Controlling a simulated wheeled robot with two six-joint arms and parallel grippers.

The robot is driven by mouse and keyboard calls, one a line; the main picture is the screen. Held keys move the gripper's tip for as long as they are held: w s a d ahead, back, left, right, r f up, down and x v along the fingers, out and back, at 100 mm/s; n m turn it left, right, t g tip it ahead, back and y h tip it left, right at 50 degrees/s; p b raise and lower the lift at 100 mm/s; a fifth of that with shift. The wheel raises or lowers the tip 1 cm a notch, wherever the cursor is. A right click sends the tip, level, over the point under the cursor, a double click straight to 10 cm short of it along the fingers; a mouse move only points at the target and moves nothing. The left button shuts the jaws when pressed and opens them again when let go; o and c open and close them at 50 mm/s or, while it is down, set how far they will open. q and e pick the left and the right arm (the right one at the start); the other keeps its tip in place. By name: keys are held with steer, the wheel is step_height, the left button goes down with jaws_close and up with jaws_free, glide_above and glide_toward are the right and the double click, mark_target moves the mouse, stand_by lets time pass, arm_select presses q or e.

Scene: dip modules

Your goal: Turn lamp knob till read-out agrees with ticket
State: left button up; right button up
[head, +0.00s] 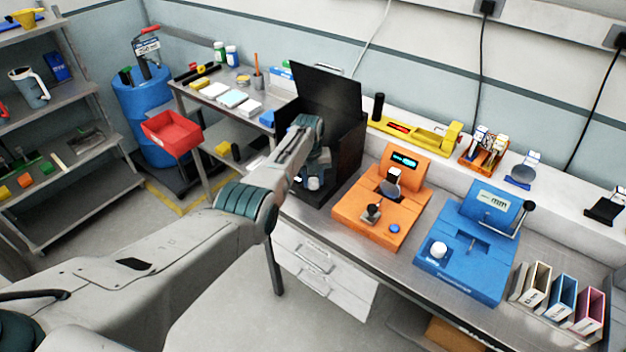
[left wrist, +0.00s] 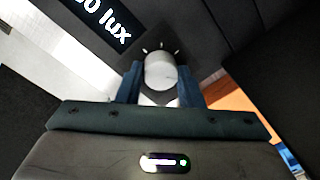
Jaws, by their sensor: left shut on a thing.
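The lamp knob (left wrist: 160,72) is a pale round knob on a dark panel with short white tick marks around it. My left gripper (left wrist: 160,85) has one blue finger on each side of it and is shut on it. A black panel with white lettering ending in "0 lux" (left wrist: 103,18) is beside the knob; its first digits are cut off. In the head view, my left gripper (head: 314,172) reaches into a black open-lidded box (head: 335,140), where the pale knob (head: 314,184) shows below the fingers. I cannot make out a lux ticket. My right gripper is not in view.
An orange device (head: 365,215) with a lit display stands right of the box, then a blue device (head: 450,262) marked "mm". A yellow tool (head: 425,134) lies behind. A red bin (head: 172,138) and a blue drum (head: 140,105) are at left.

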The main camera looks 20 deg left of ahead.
mark_target(311, 181)
arm_select(q)
steer(key=shift+r+m, duration=0.1)
steer(key=shift+m, duration=0.5)
steer(key=shift+w, duration=0.1)
steer(key=o, duration=1)
steer(key=shift+c, duration=0.2)
steer(key=shift+r, duration=0.5)
step_height(311, 181, up, 10)
steer(key=b, duration=0.2)
steer(key=shift+a+f+b, duration=0.15)
steer(key=shift+a+b, duration=0.15)
steer(key=shift+s, duration=0.2)
